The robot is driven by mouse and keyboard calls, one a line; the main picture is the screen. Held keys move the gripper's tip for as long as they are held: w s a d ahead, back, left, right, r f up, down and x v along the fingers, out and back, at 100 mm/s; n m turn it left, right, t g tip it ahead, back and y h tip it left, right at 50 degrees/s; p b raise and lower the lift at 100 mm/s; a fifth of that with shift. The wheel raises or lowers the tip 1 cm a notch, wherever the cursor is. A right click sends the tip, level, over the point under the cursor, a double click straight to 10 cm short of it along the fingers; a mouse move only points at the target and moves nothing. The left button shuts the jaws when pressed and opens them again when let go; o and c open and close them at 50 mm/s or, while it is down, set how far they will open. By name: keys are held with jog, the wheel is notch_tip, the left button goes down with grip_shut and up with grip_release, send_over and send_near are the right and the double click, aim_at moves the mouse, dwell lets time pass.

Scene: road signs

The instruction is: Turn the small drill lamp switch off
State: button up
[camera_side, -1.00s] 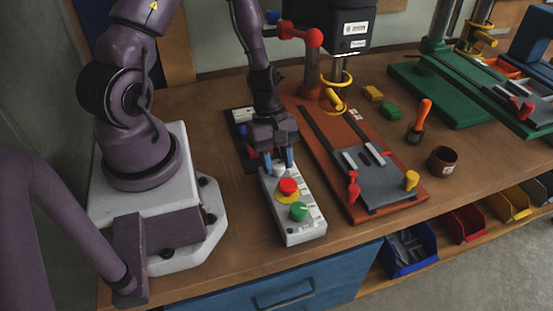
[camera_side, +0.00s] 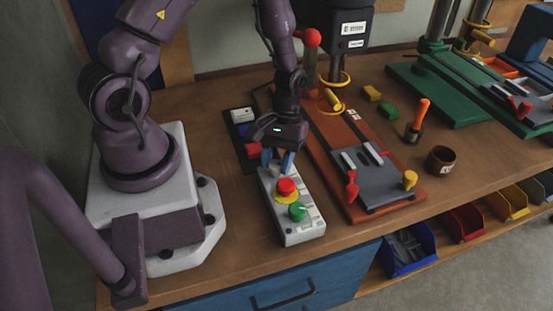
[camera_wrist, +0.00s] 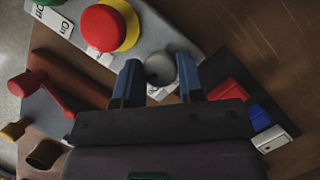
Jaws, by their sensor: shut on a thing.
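A white control box (camera_side: 303,234) stands on the bench, with a red button on a yellow ring (camera_side: 285,187) and a green knob (camera_side: 297,211). At its far end is a small round grey switch knob (camera_wrist: 159,69), shown in the wrist view between the blue fingertips. My gripper (camera_side: 277,164) is over that far end, shut on the knob; it also shows in the wrist view (camera_wrist: 158,78). The fingers mostly hide the knob in the side view. I cannot read which position the knob points to.
The small drill's orange base (camera_side: 375,207), with a grey vise (camera_side: 378,182) and red handle (camera_side: 351,190), stands close right of the box. A dark panel (camera_side: 236,129) with coloured switches lies behind. A brown cup (camera_side: 440,160) is farther right.

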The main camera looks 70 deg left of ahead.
jog(key=shift+m, duration=0.4)
jog(key=o, duration=0.9)
